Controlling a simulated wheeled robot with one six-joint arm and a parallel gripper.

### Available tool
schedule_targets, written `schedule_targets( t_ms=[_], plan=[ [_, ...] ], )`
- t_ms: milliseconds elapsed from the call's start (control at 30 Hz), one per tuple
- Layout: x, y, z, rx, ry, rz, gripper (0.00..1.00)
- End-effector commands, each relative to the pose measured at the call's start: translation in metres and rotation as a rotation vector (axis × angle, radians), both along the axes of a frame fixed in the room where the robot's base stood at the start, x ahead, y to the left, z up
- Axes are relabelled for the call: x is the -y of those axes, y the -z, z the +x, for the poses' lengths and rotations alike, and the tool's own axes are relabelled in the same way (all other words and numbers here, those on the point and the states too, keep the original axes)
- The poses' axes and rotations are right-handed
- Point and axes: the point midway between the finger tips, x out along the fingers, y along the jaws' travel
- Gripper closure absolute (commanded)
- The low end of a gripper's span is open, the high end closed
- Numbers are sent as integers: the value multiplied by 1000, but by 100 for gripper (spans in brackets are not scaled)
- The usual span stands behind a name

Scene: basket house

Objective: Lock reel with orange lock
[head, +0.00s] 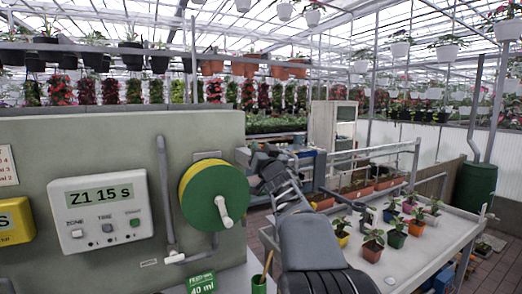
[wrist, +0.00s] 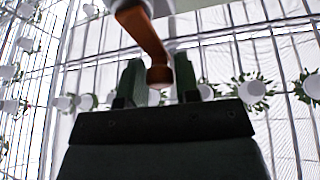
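The reel (head: 213,195) hangs on the grey wall panel, yellow on its rim and green on its face, with a white crank handle (head: 223,211). My gripper (head: 262,168) is just right of the reel, small and dark in the head view. In the wrist view, the two green fingers of my gripper (wrist: 160,82) stand apart. A bent orange-brown bar with a rounded end, which looks like the orange lock (wrist: 150,40), reaches down between them. Its end nearly fills the gap; whether the fingers press on it I cannot tell. No orange lock is visible in the head view.
A white timer box (head: 102,210) reading "Z1 15 s" and a grey pipe (head: 166,190) are on the panel left of the reel. A green cup (head: 258,285) stands below. A bench (head: 400,265) with several potted plants is at the right.

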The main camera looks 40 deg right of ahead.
Motion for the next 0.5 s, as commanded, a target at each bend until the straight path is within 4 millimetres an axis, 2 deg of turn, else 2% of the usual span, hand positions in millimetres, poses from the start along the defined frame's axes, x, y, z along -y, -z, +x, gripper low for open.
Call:
schedule_targets(
  t_ms=[33, 267, 500],
  plan=[
    [0, 0, 0, 0, 0, 0, 75],
    [0, 0, 0, 0, 0, 0, 97],
    [-1, 1, 0, -3, 1, -25, 98]
  ],
)
